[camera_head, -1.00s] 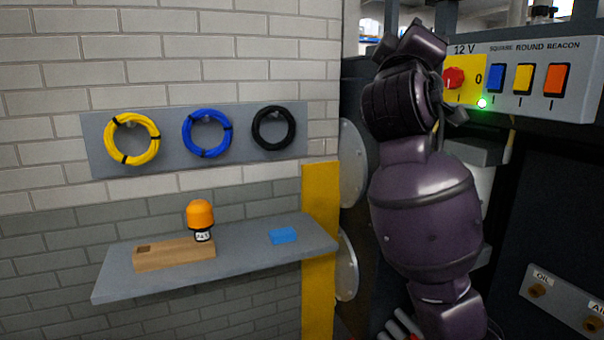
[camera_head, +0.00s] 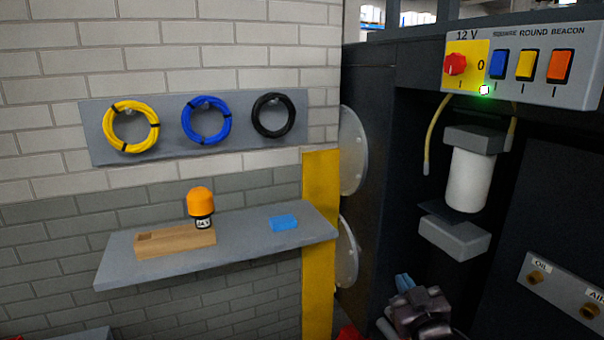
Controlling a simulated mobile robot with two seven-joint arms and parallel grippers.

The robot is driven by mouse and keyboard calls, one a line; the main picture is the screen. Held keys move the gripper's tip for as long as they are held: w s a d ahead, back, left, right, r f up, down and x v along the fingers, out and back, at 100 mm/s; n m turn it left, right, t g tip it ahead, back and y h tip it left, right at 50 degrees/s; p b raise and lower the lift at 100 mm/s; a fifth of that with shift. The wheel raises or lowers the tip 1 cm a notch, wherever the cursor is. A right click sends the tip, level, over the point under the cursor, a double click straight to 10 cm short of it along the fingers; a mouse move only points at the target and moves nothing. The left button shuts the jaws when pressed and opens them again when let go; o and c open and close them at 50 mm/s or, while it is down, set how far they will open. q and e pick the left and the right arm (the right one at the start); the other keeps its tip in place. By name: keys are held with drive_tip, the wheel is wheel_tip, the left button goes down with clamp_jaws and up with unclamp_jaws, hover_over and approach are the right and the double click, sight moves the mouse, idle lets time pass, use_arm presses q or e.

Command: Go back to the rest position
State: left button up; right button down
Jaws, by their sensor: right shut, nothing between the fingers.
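My right gripper (camera_head: 421,309) is low in the head view, at the bottom edge right of centre. It is shut and empty, and well below the switch panel (camera_head: 520,66). Most of my right arm is out of the picture. My left gripper is not in view. The panel has a red rotary knob (camera_head: 455,65) marked 12 V, and blue, yellow and orange rocker switches. A green lamp (camera_head: 484,90) glows under the knob.
A white cylinder (camera_head: 468,180) sits in the dark chassis bay. Yellow, blue and black coils hang above. Space before the panel is clear.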

drive_tip(key=s+d+f+m+g+h, duration=0.1)
drive_tip(key=s+d+f+g, duration=0.2)
drive_tip(key=s+f, duration=1)
drive_tip(key=s+d+f+m+g+h, duration=0.1)
drive_tip(key=s+d+f+g, duration=0.2)
drive_tip(key=s+f, duration=1)
drive_tip(key=shift+d+f+m+g, duration=0.4)
drive_tip(key=shift+d+f, duration=0.1)
drive_tip(key=shift+d, duration=0.2)
